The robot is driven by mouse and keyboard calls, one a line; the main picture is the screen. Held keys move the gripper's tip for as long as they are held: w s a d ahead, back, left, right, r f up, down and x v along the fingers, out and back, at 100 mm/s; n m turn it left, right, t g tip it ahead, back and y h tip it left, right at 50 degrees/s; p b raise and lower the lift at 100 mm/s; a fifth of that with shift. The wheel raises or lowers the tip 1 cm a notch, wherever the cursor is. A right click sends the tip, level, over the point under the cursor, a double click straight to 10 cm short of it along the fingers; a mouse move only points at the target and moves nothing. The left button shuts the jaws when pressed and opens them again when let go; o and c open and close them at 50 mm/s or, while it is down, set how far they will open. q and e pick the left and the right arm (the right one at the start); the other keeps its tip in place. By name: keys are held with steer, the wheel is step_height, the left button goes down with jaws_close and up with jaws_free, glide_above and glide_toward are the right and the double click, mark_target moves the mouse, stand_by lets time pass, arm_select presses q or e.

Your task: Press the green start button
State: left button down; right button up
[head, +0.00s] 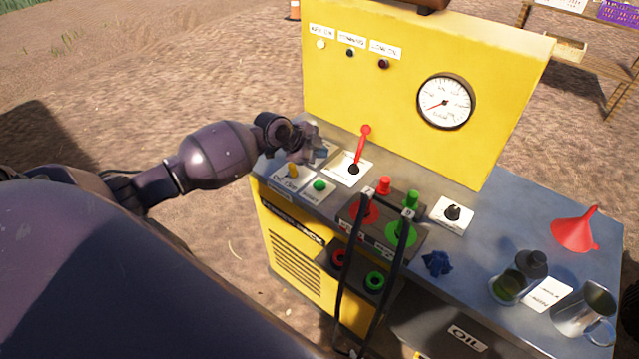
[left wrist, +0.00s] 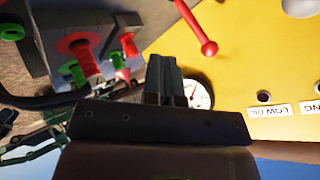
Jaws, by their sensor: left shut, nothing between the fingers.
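The green start button (head: 320,186) is a small round button on a white label near the front left edge of the console top in the head view. My left gripper (head: 320,153) is just behind it, above the console's left end, and apart from the button. Its fingers also show in the left wrist view (left wrist: 167,75); they are shut and empty. I cannot pick out the start button in the left wrist view. My right gripper is not in view.
A dark block with red and green connectors (head: 383,215) and black cables is at right. The yellow panel (head: 420,55) rises behind.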

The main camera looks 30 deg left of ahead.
arm_select(q)
steer(key=f, duration=0.1)
steer(key=b, duration=0.4)
glide_above(319, 185)
step_height(319, 185, down, 6)
steer(key=shift+r, duration=0.15)
steer(key=shift+f+b, duration=0.5)
steer(key=shift+f, duration=0.4)
steer(key=shift+r, duration=0.1)
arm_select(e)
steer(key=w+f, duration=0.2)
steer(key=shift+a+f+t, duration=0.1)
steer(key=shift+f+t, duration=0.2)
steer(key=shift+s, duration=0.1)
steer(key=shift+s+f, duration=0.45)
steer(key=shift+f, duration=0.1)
